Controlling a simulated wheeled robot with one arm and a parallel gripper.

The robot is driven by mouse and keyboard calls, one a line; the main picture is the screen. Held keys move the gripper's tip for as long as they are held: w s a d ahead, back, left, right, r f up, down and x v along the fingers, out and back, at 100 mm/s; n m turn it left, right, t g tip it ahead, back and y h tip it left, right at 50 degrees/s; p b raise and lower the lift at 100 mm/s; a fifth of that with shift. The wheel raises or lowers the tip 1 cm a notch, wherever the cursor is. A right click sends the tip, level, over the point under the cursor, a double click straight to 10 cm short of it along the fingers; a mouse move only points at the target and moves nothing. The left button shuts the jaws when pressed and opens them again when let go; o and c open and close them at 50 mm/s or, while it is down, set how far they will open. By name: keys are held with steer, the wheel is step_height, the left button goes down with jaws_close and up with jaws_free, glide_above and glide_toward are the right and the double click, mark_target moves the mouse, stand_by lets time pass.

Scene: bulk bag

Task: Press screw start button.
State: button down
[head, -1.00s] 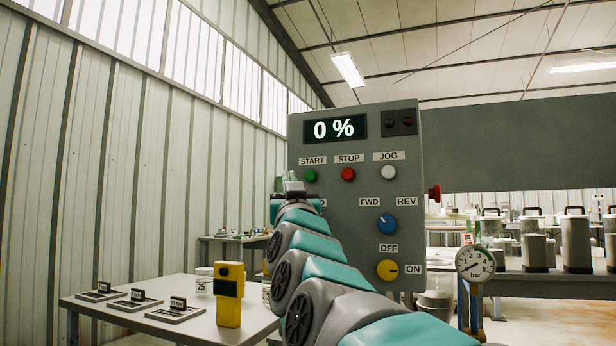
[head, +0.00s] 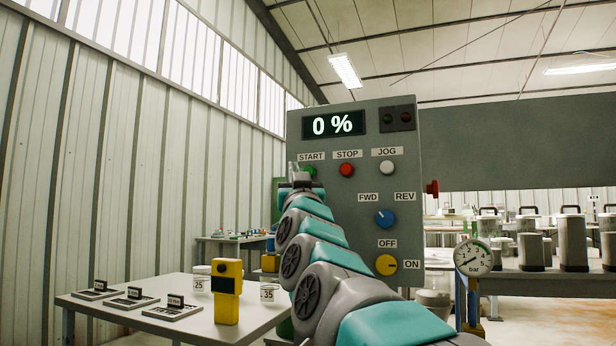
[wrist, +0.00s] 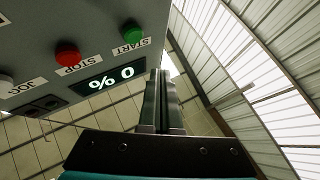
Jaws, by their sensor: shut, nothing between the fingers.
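The green START button (wrist: 131,31) is on the grey control panel (head: 345,215), under its START label. In the head view the green button (head: 311,171) is partly hidden by my gripper (head: 294,167), which is just left of it. In the wrist view, where the panel is upside down, my gripper (wrist: 161,74) is shut and empty, with its fingertips beside the panel edge near the START label. I cannot tell whether the fingertips touch the panel. The display (head: 333,124) reads 0 %.
The red STOP button (head: 346,170) and white JOG button (head: 387,168) are to the right. Blue (head: 385,219) and yellow (head: 386,265) knobs are lower down. A red button (head: 432,188) protrudes from the panel's right side. A table (head: 75,302) with a yellow device (head: 227,292) is lower left.

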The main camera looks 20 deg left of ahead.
steer(key=shift+w+d+f, duration=0.1)
steer(key=shift+w, duration=0.95)
steer(key=shift+w+d, duration=0.1)
steer(key=shift+w, duration=0.9)
steer(key=shift+w, duration=0.15)
stand_by(0.4)
steer(key=shift+w, duration=0.25)
steer(key=shift+w+d, duration=0.1)
steer(key=shift+w, duration=0.4)
stand_by(0.8)
steer(key=shift+s, duration=0.9)
